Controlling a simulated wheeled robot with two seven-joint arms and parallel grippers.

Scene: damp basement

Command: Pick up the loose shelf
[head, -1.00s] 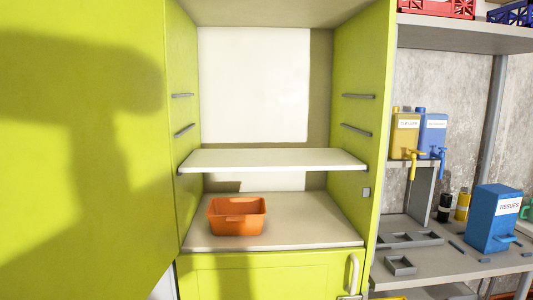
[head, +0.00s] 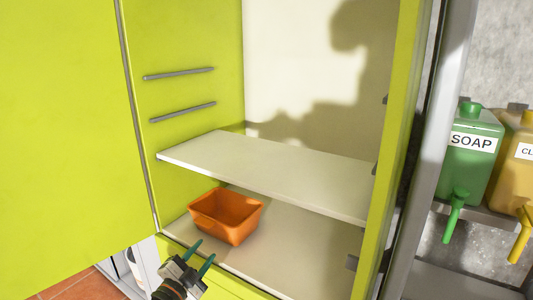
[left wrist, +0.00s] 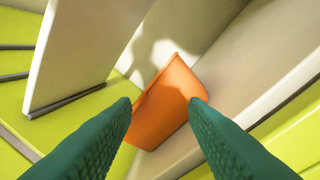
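The loose shelf (head: 270,172) is a pale flat board lying level across the green cabinet, below two pairs of empty runners. It also shows in the left wrist view (left wrist: 85,50), at the upper left. An orange bin (head: 227,217) stands on the cabinet floor under the shelf; it also shows in the left wrist view (left wrist: 168,105). My left gripper (head: 200,250) is open and empty, in front of the cabinet opening, below the shelf's front edge and near the bin. Its green fingers (left wrist: 162,105) are spread wide in the left wrist view. My right gripper is out of view.
The open green door (head: 65,130) stands at the left. Empty runners (head: 180,74) line the cabinet's left wall. The right cabinet wall (head: 395,150) is a close edge. Green soap (head: 472,150) and yellow (head: 520,165) dispensers stand beyond it. The space above the shelf is clear.

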